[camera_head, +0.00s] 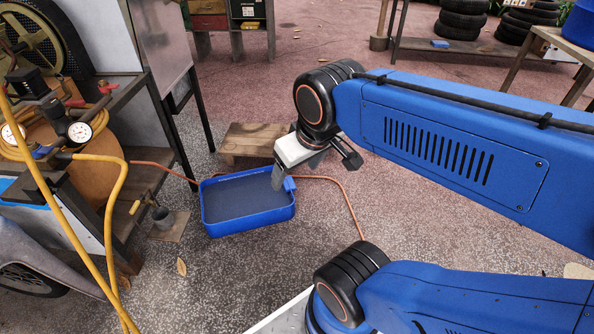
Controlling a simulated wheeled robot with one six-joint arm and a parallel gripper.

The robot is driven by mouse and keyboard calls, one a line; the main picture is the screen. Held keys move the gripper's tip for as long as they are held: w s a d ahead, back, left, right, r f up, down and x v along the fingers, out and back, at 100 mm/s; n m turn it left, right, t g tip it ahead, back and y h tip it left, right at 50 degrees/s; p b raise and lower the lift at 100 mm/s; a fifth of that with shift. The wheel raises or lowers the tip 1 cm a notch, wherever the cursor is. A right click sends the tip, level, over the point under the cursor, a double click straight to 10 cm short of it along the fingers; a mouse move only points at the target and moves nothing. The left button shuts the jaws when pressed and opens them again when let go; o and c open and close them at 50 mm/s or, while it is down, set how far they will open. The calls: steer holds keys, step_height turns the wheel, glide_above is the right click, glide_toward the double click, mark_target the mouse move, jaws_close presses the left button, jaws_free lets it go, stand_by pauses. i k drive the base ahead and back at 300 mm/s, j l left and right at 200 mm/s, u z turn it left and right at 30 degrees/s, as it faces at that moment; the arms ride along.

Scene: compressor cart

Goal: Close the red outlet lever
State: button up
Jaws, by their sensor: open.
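The red outlet lever (106,88) appears to be the small red handle on the fittings of the compressor cart at the left. Another small red part (76,103) sits just left of it, above a round white gauge (79,132). At this size I cannot tell for sure which red part is the outlet lever, or its exact angle. My gripper (297,170) is open and empty, near the picture's middle. It points down and appears over the right end of a blue tray, well to the right of the cart fittings and apart from them.
A yellow hose (119,200) hangs in front of the cart. The blue tray (247,229) lies on the floor beside a low wooden stool (250,136). An orange hose (346,205) crosses the floor.

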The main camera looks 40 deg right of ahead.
mark_target(69, 103)
steer(key=i+u, duration=0.35)
steer(key=i+l+u, duration=0.1)
steer(key=i+u, duration=0.2)
steer(key=i, duration=0.25)
